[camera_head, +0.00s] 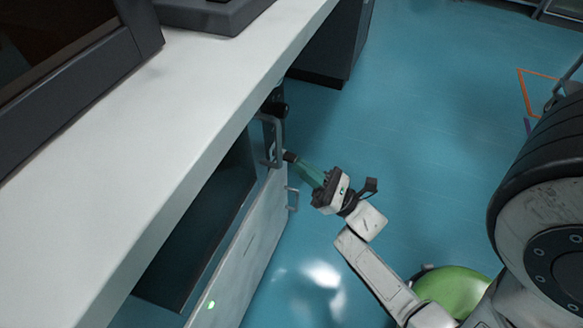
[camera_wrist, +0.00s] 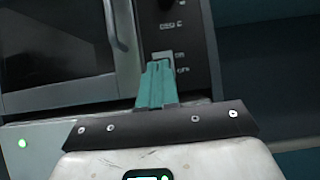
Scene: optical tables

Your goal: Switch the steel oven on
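The steel oven (camera_wrist: 75,92) fills the left of the wrist view, with a dark door window and a vertical steel handle (camera_wrist: 116,25). Its dark control panel (camera_wrist: 192,40) is right of the door. A small pale switch (camera_wrist: 163,57) with markings sits low on the panel. My gripper (camera_wrist: 158,66) has its teal fingers together, with no object seen between them. The fingertips are just in front of the switch and partly cover it; contact cannot be told. In the head view, my gripper (camera_head: 291,157) is beside the oven handle (camera_head: 273,140), below the bench edge.
A white bench (camera_head: 190,90) overhangs the oven front. A black knob (camera_head: 281,109) protrudes nearby. A lower panel (camera_head: 245,262) has a handle (camera_head: 293,198) and a lit green light (camera_head: 211,305). Blue floor (camera_head: 410,110) is open to the right.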

